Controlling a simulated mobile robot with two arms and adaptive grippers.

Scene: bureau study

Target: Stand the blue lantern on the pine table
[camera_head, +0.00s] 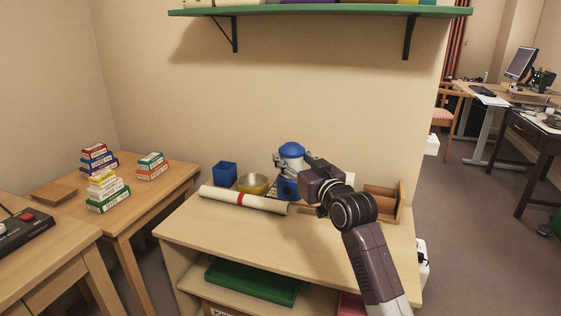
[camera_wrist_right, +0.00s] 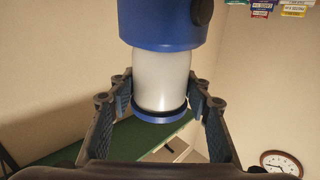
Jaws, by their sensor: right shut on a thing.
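The blue lantern (camera_head: 291,150) has a blue cap, a white middle and a blue base (camera_head: 287,187). A light wood table (camera_head: 150,200), perhaps the pine table, stands at left. My left gripper is not in view.
A green shelf (camera_head: 320,11) hangs above.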

